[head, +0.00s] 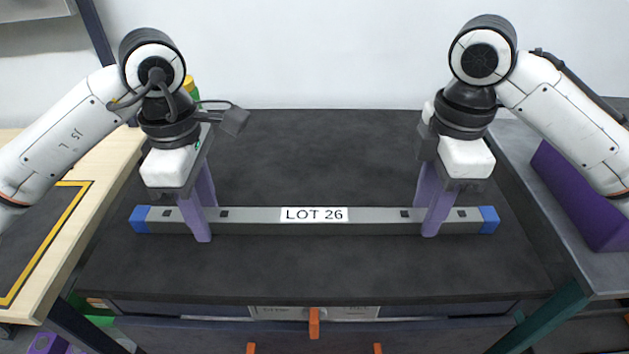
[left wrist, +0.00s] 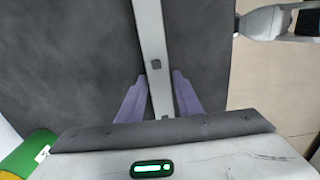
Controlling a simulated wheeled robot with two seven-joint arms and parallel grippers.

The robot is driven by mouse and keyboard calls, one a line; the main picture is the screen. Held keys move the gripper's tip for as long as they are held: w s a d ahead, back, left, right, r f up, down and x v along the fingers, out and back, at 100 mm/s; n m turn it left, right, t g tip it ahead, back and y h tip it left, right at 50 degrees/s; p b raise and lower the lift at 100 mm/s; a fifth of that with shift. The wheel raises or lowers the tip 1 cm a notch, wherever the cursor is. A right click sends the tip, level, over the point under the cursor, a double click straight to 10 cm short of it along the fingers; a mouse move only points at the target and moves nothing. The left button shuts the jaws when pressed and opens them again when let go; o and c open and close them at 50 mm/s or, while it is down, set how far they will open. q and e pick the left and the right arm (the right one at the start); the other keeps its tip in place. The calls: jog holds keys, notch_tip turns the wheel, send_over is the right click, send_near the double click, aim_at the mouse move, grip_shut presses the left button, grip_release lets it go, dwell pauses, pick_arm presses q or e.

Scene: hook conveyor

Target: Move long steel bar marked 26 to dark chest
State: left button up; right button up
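The long grey steel bar (head: 375,223) has blue end caps and a white label reading "LOT 26". It lies level across the middle of the dark chest (head: 310,272), apparently resting on its top. My left gripper (head: 203,215) straddles the bar near its left end, one purple finger in front and one behind. In the left wrist view, the bar (left wrist: 152,40) runs between the fingers (left wrist: 160,95), with narrow gaps on both sides. My right gripper (head: 431,212) straddles the bar near its right end in the same way; its finger contact is hard to see.
The chest has drawers with orange handles (head: 314,323) at its front. A wooden table (head: 104,172) with a yellow-outlined dark area stands at the left. A grey table (head: 549,213) with a purple block (head: 580,195) stands at the right. The chest top around the bar is clear.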

pick_arm(q)
jog(key=shift+o, duration=0.8)
jog(key=shift+r, duration=0.1)
pick_arm(e)
jog(key=shift+o, duration=0.8)
jog(key=shift+r, duration=0.1)
jog(key=shift+r, duration=0.15)
pick_arm(q)
notch_tip(320, 180, up, 12)
pick_arm(e)
notch_tip(320, 180, up, 12)
jog(key=shift+f, duration=0.2)
